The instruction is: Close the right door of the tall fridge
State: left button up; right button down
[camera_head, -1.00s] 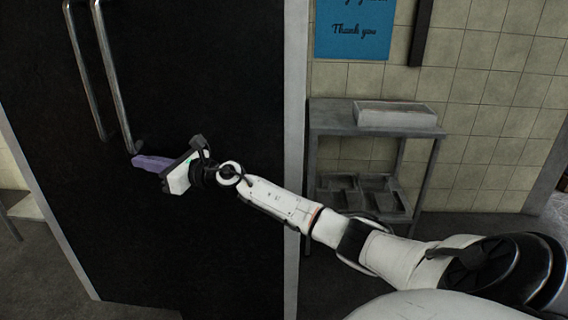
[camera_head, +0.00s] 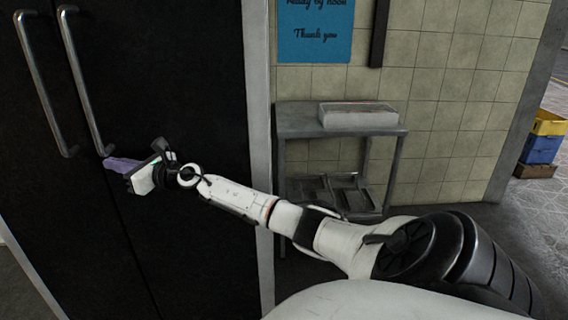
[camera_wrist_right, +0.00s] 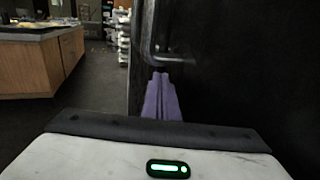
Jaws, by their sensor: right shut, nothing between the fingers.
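The tall fridge has a dark front with two upright metal bar handles side by side. Its right door (camera_head: 200,110) spans from a thin seam between the handles to the pale frame on the right. It looks flush or nearly flush with the left door (camera_head: 40,190); a small gap cannot be ruled out. My right gripper (camera_head: 121,164) is shut and empty, its purple fingers at the lower end of the right door's handle (camera_head: 82,80). In the right wrist view the fingers (camera_wrist_right: 162,98) are just below the handle (camera_wrist_right: 150,40); contact is unclear. My left gripper is out of view.
A metal side table (camera_head: 295,122) with a shallow tray (camera_head: 358,117) stands right of the fridge against the tiled wall. Yellow and blue crates (camera_head: 541,148) are at the far right. A wooden counter (camera_wrist_right: 45,62) shows in the right wrist view, with open floor before it.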

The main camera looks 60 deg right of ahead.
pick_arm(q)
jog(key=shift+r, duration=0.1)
pick_arm(e)
jog(key=shift+d+r, duration=0.3)
pick_arm(q)
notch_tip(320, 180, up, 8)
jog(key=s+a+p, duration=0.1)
jog(key=p, duration=1)
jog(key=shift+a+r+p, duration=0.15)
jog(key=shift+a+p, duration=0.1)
jog(key=shift+p, duration=0.05)
pick_arm(e)
jog(key=s+a, duration=0.3)
jog(key=a, duration=0.3)
jog(key=s+a, duration=0.3)
jog(key=a, duration=0.4)
jog(key=shift+s+f, duration=0.3)
jog(key=shift+f, duration=0.1)
